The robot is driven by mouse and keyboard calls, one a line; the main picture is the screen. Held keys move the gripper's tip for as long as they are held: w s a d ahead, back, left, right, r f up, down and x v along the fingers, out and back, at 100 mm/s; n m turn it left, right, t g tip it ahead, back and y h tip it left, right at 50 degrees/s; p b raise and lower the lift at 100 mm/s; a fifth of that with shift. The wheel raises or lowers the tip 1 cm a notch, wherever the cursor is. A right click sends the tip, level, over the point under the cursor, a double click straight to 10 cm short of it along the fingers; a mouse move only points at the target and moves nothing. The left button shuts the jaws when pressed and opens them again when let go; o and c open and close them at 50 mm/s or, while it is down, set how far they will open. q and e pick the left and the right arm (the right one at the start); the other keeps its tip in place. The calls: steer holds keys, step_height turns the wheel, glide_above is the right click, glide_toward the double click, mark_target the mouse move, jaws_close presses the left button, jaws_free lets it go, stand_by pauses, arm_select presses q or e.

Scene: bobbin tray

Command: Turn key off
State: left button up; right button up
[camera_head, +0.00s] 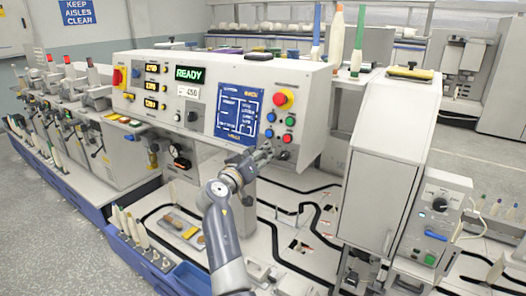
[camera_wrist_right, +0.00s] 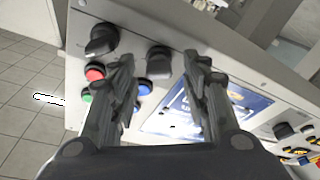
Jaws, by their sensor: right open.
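My right gripper (camera_head: 266,152) is at the lower right of the machine's control panel, fingers pointing at it. In the right wrist view the right gripper (camera_wrist_right: 160,66) is open, one finger on each side of a dark round switch (camera_wrist_right: 158,60). The fingers look apart from this switch, though contact is hard to judge. A second black knob (camera_wrist_right: 102,40) lies outside the fingers; it also shows in the head view (camera_head: 282,155). I cannot make out which switch carries the key, or its setting. The display reads READY (camera_head: 189,74). My left gripper is not in view.
A red button (camera_wrist_right: 95,72), a green button (camera_wrist_right: 87,97) and a blue button (camera_wrist_right: 145,87) sit close to the fingers. A red emergency stop (camera_head: 283,98) and a blue screen (camera_head: 239,113) are on the same panel. A grey cabinet (camera_head: 388,140) stands to the right.

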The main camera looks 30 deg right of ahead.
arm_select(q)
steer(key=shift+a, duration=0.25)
arm_select(e)
steer(key=shift+a+r, duration=0.1)
steer(key=shift+a, duration=0.1)
jaws_close()
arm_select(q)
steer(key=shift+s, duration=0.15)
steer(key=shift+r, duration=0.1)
arm_select(e)
steer(key=shift+s, duration=0.1)
arm_select(q)
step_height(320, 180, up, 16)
steer(key=p, duration=1.6)
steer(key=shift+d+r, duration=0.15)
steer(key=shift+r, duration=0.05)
arm_select(e)
steer(key=shift+d+r+n+t+y, duration=0.1)
steer(key=shift+n+y, duration=0.5)
steer(key=shift+n, duration=1.65)
steer(key=shift+a+r+n+t+y, duration=0.1)
steer(key=shift+n+y, duration=0.5)
steer(key=shift+n, duration=1.6)
steer(key=shift+d+n+t+y, duration=0.1)
steer(key=shift+n+y, duration=0.5)
steer(key=shift+n, duration=1.65)
arm_select(q)
steer(key=shift+p, duration=0.3)
